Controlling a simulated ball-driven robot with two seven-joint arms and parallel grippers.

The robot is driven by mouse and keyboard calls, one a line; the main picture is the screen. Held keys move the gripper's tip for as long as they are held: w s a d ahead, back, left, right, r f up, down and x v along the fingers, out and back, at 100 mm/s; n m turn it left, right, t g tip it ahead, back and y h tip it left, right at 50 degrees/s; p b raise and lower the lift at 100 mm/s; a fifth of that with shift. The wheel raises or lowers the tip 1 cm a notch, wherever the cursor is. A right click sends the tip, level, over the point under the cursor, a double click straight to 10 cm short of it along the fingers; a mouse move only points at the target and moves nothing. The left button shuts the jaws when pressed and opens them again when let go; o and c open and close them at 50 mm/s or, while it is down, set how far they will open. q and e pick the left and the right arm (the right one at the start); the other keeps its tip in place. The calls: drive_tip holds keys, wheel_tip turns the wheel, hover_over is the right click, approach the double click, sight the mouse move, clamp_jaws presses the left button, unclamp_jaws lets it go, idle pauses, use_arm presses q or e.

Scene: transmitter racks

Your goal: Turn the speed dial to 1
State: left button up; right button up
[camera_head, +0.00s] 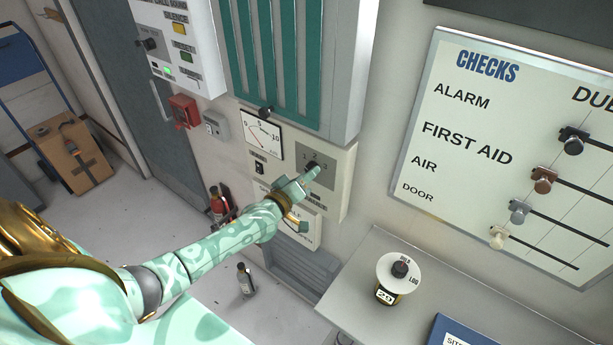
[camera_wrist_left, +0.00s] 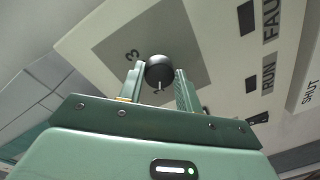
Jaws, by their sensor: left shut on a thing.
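The speed dial (camera_head: 314,165) is a dark round knob on a grey square plate (camera_head: 329,180) marked 1, 2 and 3, on the pale wall unit. My left gripper (camera_head: 308,174) reaches it from the lower left and is shut on the knob. In the left wrist view the knob (camera_wrist_left: 159,70) sits between the tips of the two green fingers (camera_wrist_left: 161,82). A small light mark shows on the knob's lower side there. I cannot tell which number the dial points at. My right gripper is out of view.
A meter (camera_head: 262,134) is above left of the dial. RUN and FAULT labels are beside it in the left wrist view. A checks board (camera_head: 420,165) with sliding knobs hangs right. A desk (camera_head: 350,290) holds a round log dial (camera_head: 399,272).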

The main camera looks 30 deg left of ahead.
use_arm(q)
drive_tip(key=o, duration=1)
drive_tip(key=s, duration=1.6)
drive_tip(key=shift+s+a+r, duration=0.15)
drive_tip(key=shift+a+r, duration=0.3)
